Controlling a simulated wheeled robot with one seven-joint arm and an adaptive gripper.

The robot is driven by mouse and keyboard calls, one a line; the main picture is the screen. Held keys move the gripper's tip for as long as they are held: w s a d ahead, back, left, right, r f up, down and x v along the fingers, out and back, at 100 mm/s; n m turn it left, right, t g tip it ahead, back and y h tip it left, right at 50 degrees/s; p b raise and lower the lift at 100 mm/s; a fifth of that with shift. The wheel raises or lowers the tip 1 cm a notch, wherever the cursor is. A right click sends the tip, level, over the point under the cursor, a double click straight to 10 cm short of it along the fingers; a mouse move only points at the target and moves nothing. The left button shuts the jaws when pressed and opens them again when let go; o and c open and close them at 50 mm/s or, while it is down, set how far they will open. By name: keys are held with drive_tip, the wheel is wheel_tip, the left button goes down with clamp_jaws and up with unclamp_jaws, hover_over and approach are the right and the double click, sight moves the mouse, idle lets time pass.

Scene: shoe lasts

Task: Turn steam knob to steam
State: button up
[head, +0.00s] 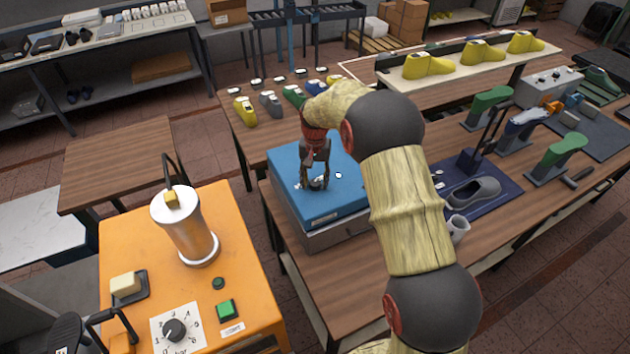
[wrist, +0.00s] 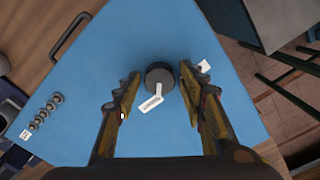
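A round black knob (wrist: 160,76) with a white pointer sits on the blue top of a box in the wrist view. My gripper (wrist: 160,78) is open, with one finger on each side of the knob and narrow gaps visible. In the head view my gripper (head: 317,180) points down at the blue box (head: 290,163) and hides most of the knob.
The blue box stands on a wooden table (head: 345,262). An orange machine (head: 130,235) with a metal cylinder, a green button (head: 226,309) and a bar dial (head: 175,330) stands at left. Shoe lasts and a blue mat (head: 500,196) lie to the right.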

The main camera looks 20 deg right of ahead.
sight(315, 183)
drive_tip(key=shift+o, duration=0.5)
wheel_tip(315, 183, up, 12)
idle(0.4)
idle(0.3)
